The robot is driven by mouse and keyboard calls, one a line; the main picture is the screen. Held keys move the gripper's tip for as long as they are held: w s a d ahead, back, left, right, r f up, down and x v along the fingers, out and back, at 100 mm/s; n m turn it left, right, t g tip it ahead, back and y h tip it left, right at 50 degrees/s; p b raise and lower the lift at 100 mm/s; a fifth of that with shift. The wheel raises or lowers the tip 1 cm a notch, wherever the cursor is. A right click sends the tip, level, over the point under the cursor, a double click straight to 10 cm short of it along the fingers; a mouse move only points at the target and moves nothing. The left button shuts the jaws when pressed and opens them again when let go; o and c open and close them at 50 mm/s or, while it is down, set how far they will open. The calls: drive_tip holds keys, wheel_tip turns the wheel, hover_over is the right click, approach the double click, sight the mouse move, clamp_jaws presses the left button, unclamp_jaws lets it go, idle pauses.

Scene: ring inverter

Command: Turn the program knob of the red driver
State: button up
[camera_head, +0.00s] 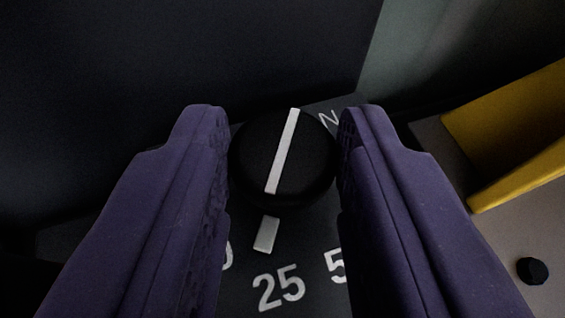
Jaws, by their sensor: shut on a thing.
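A round black knob (255,160) with a white pointer line sits between the two purple fingers of my gripper (284,150). The fingers are shut on the knob, one at its left side and one at its right. The pointer line runs from upper right to lower left and lines up roughly with a white mark (266,235) on the dark dial face. Below the mark is the number "25" (279,291). Part of a "5" shows at right, and an "N" at upper right. The fingers hide other dial markings. The red driver's body colour does not show.
A yellow block-like part (515,135) stands at the right. A small black round piece (533,271) sits on a grey-brown surface at lower right. A dark wall or panel (180,50) fills the upper left behind the knob.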

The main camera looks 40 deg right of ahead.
drive_tip(key=n+y+b, duration=0.1)
drive_tip(key=t+b, duration=0.1)
drive_tip(key=b, duration=0.1)
drive_tip(key=shift+s+d+f+n+y, duration=0.15)
drive_tip(key=shift+d+n+y, duration=0.1)
drive_tip(key=shift+n+y, duration=0.15)
drive_tip(key=shift+r+n+t+y, duration=0.2)
drive_tip(key=shift+n+t+y, duration=0.1)
drive_tip(key=shift+n+t, duration=0.1)
drive_tip(key=o, duration=1)
drive_tip(key=shift+c, duration=0.2)
drive_tip(key=shift+a, duration=0.1)
